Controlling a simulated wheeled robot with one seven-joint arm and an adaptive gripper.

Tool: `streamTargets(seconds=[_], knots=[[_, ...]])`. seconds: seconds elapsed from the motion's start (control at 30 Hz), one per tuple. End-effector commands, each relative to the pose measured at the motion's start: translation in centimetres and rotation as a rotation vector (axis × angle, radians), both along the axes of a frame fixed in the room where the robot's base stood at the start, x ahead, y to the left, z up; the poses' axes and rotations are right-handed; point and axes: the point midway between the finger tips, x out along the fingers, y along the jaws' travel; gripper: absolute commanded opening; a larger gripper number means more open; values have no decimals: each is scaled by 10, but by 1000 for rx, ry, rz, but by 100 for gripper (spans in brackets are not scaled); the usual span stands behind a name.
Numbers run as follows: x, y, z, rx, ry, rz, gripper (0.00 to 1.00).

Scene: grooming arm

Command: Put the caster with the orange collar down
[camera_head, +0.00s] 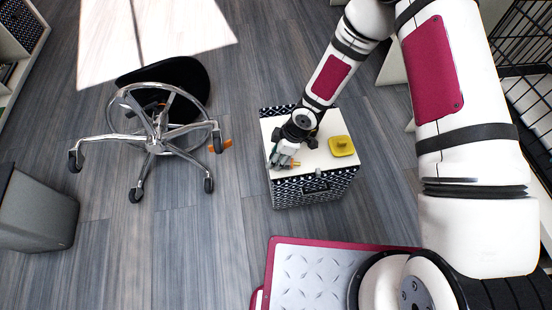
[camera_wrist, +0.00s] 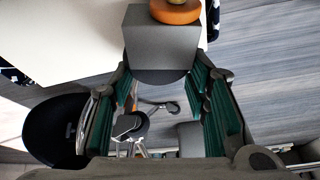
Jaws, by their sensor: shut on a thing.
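My gripper (camera_head: 281,158) is at the front left part of a white-topped box (camera_head: 290,123) in the head view. It is shut on the caster with the orange collar, a grey block-shaped body (camera_wrist: 160,42) with a dark rounded part below. The caster's orange collar (camera_wrist: 176,11) shows at the top of the wrist view and as a small orange spot (camera_head: 296,164) in the head view. The teal-padded fingers stand on both sides of the grey body. I cannot tell whether the caster touches the box top.
A yellow square object (camera_head: 342,146) lies on the box top to the right. An upturned-looking office chair (camera_head: 154,135) with several casters is on the floor at left. A small orange thing (camera_head: 228,144) lies beside it. A grey bin (camera_head: 37,213) stands further left.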

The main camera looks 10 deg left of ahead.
Motion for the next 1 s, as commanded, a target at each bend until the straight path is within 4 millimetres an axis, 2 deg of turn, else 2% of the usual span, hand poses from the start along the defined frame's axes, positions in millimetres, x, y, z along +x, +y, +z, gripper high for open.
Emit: streamTargets(seconds=[0.03,0.1,0.47,0.5,0.6,1.0], knots=[[0,0,-11,0,-1,0,0],[0,0,-16,1,-1,0,0],[1,0,-18,1,-2,-2,0],[1,0,-18,0,-2,-2,45],[1,0,-17,0,-2,-2,63],[1,0,-13,0,-1,-3,63]])
